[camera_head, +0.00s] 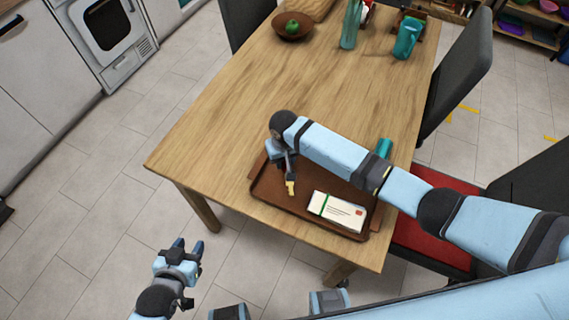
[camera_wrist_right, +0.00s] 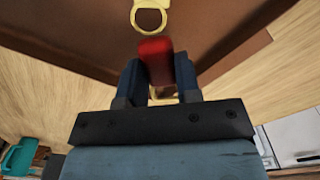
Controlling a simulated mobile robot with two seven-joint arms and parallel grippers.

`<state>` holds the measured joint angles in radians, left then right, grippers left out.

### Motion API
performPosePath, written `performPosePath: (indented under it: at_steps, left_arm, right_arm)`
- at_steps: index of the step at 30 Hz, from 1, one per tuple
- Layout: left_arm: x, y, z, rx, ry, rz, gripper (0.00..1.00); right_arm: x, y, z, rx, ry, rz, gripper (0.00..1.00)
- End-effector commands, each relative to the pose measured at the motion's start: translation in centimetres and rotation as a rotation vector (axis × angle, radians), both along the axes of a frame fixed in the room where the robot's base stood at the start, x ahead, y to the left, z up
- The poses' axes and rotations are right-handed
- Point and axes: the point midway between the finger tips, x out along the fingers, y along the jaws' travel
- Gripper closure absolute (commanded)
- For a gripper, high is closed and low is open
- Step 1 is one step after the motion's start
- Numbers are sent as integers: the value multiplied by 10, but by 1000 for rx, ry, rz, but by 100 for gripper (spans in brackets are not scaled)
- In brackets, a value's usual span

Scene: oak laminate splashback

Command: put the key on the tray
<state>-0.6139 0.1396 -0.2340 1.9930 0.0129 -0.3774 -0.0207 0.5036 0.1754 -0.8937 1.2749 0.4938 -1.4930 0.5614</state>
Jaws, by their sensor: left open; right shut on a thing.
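The brown tray (camera_head: 265,197) lies near the front edge of the wooden table; its brown surface also shows in the right wrist view (camera_wrist_right: 75,35). My right gripper (camera_head: 289,174) points down over the tray's left part, shut on the key (camera_head: 291,188). In the right wrist view the key has a gold ring (camera_wrist_right: 151,31) past the fingertips and a red part between the fingers. I cannot tell whether the key touches the tray. My left gripper (camera_head: 189,250) is open and empty, off the table above the floor.
A white card-like item with a green stripe (camera_head: 337,212) lies on the tray's right part. A teal object (camera_head: 384,147) stands behind the tray, partly hidden by my arm. The table's middle is clear.

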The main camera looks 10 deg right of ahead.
Motion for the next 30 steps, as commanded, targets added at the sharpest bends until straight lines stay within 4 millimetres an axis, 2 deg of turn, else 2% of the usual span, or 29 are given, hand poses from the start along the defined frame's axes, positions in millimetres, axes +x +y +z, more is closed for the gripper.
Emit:
performPosePath:
  at_steps: [6,17,18,21,30]
  left_arm:
    - [0,0,-2,0,1,0,57]
    - [0,-1,-2,0,1,-1,57]
    - [0,-1,-2,0,1,-1,57]
    - [0,-1,-2,-1,1,0,57]
    - [0,-1,-1,-1,0,-1,57]
  right_arm:
    - [0,-1,-29,-1,2,-1,93]
    - [0,0,-34,-1,2,-1,93]
    - [0,0,-33,-1,1,-1,62]
    - [0,0,-33,-1,1,-1,44]
    - [0,-1,-30,-1,1,0,44]
